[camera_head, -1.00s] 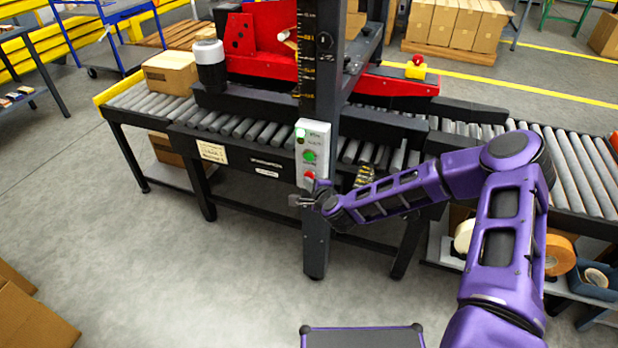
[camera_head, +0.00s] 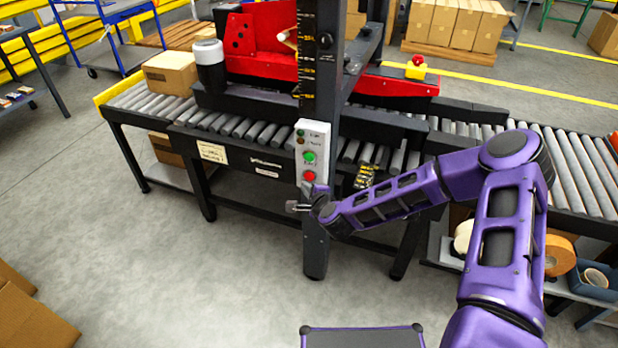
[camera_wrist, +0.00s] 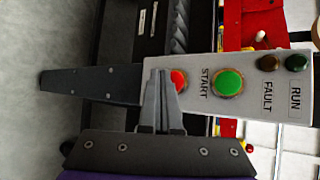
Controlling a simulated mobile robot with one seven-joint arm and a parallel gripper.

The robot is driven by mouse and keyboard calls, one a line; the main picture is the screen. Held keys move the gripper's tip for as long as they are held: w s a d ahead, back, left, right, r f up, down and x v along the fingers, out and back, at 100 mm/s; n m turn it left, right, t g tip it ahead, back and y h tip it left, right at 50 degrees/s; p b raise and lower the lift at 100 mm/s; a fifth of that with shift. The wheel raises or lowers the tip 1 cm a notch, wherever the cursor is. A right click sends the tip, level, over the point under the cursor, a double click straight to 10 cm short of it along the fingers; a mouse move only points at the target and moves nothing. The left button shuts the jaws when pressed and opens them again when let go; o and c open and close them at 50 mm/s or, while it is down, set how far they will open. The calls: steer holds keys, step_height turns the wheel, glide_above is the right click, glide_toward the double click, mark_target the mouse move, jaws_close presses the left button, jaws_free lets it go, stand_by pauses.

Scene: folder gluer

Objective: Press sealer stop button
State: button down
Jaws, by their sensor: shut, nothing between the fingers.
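The red stop button (camera_head: 309,176) is the lowest control on the light grey panel (camera_head: 322,150) of the sealer's dark column. In the wrist view the red button (camera_wrist: 180,78) sits just right of my fingertips, partly hidden by them. The green START button (camera_head: 309,157) is above it in the head view. The RUN lamp (camera_wrist: 297,62) and FAULT lamp (camera_wrist: 268,63) are both dark. My gripper (camera_head: 297,206) is shut and empty, a little below the red button in the head view. It appears apart from the button.
The dark column (camera_head: 316,250) runs down below the panel. The roller conveyor (camera_head: 575,165) with a carton (camera_head: 170,72) lies behind. The red sealer body (camera_head: 265,45) is above. Open floor (camera_head: 150,260) lies at the left front.

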steer(key=shift+s+a, duration=0.3)
steer(key=shift+s, duration=0.55)
steer(key=shift+s+a, duration=0.3)
steer(key=shift+s, duration=0.55)
steer(key=shift+s+a, duration=0.3)
steer(key=shift+s, duration=0.55)
